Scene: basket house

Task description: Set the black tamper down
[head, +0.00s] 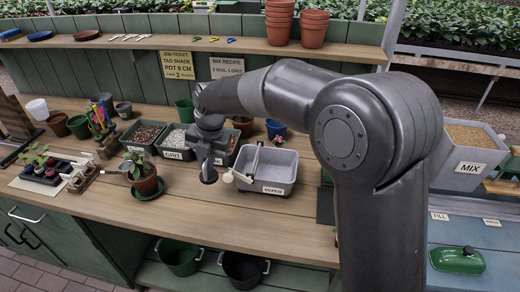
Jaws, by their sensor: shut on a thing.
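My gripper (206,155) points down over the wooden bench, in the middle of the head view. It is shut on the black tamper (208,177), whose dark round foot shows below the fingers. The tamper is roughly upright, and its handle is mostly hidden by the gripper. The foot appears just above the bench top (190,205), left of a grey labelled tub (283,187). I cannot tell whether the foot touches the wood.
A potted plant (143,178) stands to the left. Bins of bark (143,134) and grit (175,142) lie behind. A pale-ended tool (228,177) rests across the tub's left side. The bench's front strip is clear.

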